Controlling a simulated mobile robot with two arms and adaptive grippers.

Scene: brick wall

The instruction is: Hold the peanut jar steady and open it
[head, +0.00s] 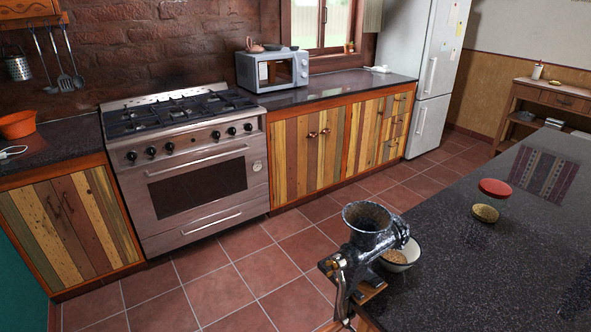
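The peanut jar seems to stand on the dark countertop at the right. Its red lid (494,187) shows above a small tan, nut-like mass (485,213). Clear walls between the two are too faint to make out, so I cannot tell for certain how the lid sits. Neither of my grippers is in view.
A metal hand grinder (370,232) stands at the near corner of the dark counter (450,285). A white bowl (402,266) with tan contents sits beside it. A striped cloth (540,175) lies behind the jar. The counter around the jar is mostly clear.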

